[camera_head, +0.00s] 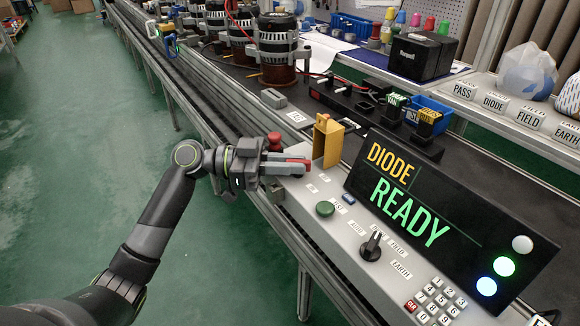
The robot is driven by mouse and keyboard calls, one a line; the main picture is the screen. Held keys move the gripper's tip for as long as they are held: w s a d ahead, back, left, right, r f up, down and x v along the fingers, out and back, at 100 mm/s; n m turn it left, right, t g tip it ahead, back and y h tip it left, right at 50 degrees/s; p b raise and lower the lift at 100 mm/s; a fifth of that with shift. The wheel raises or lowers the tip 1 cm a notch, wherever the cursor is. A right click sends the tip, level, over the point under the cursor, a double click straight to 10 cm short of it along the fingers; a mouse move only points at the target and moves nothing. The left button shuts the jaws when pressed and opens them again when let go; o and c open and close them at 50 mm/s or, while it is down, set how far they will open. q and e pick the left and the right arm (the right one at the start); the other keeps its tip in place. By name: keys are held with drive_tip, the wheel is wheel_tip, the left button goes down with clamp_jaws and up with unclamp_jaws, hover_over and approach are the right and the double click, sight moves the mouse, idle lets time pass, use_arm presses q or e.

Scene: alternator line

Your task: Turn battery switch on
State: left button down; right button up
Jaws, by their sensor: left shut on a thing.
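The grey test console (325,240) stands on the line with a tilted display (420,205) reading "DIODE READY". My left gripper (285,168) is over the far left end of the console, shut on a red lever (298,161), which appears to be the battery switch handle. The fingers hide part of the lever and its base. A red knob (274,140) shows just behind the gripper. My right gripper is not in view.
A yellow bracket (327,141) stands close to the right of the gripper. A green button (325,208), a black selector knob (371,246) and a keypad (437,301) lie nearer. Alternators (278,50) stand on the line behind. Green floor is clear at left.

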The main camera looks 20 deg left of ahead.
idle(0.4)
use_arm(q)
drive_tip(key=c, duration=1.5)
unclamp_jaws()
drive_tip(key=shift+o, duration=0.2)
